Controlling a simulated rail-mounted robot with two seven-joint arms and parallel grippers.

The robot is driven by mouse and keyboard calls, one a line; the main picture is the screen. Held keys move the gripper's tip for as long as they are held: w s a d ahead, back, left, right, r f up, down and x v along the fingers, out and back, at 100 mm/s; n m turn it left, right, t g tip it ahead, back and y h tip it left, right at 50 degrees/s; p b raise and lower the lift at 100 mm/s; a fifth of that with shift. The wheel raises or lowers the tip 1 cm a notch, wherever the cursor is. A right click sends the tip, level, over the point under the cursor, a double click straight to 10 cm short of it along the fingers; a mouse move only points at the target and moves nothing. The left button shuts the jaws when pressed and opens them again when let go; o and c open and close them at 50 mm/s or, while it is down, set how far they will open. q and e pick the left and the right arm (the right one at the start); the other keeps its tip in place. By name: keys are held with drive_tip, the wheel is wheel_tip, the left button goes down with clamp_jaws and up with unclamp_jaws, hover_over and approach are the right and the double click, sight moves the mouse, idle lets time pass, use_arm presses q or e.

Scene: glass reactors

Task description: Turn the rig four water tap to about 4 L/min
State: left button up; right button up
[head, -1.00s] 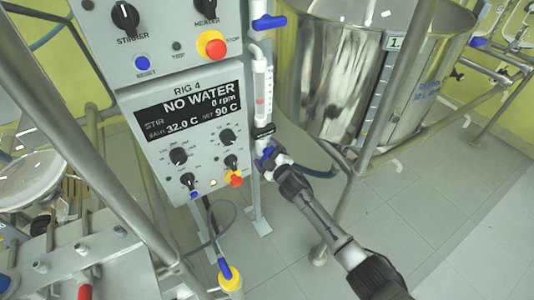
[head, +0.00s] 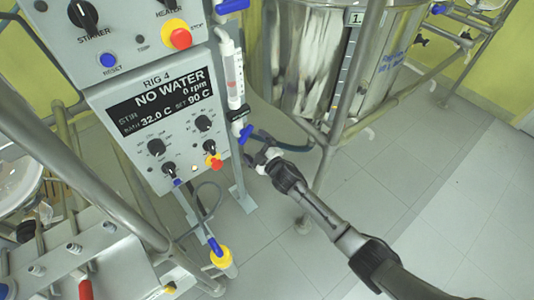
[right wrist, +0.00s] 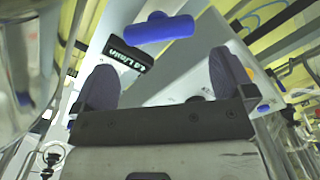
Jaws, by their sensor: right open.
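The rig four panel (head: 160,120) reads "NO WATER", 0 rpm, 32.0 C and set 90 C. A clear flow tube (head: 234,75) stands along its right edge, with a black label (head: 239,115) below it. The blue water tap handle (head: 246,133) is just under that label. My right gripper (head: 260,153) is open and empty, just below and right of the tap, with a small gap. In the right wrist view the blue handle (right wrist: 158,28) lies beyond the open fingers (right wrist: 165,75), beside the black "L/min" label (right wrist: 128,52). My left gripper is out of view.
Another blue tap handle (head: 232,6) is at the top of the tube. A red stop button (head: 180,38) is on the upper panel. A large steel vessel (head: 310,60) and a slanting metal pole (head: 350,90) stand to the right. Floor at lower right is clear.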

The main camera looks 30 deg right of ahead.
drive_tip(key=s+d+p, duration=0.1)
drive_tip(key=s+p, duration=0.1)
drive_tip(key=s, duration=0.4)
drive_tip(key=shift+s+d, duration=0.15)
drive_tip(key=shift+s, duration=0.25)
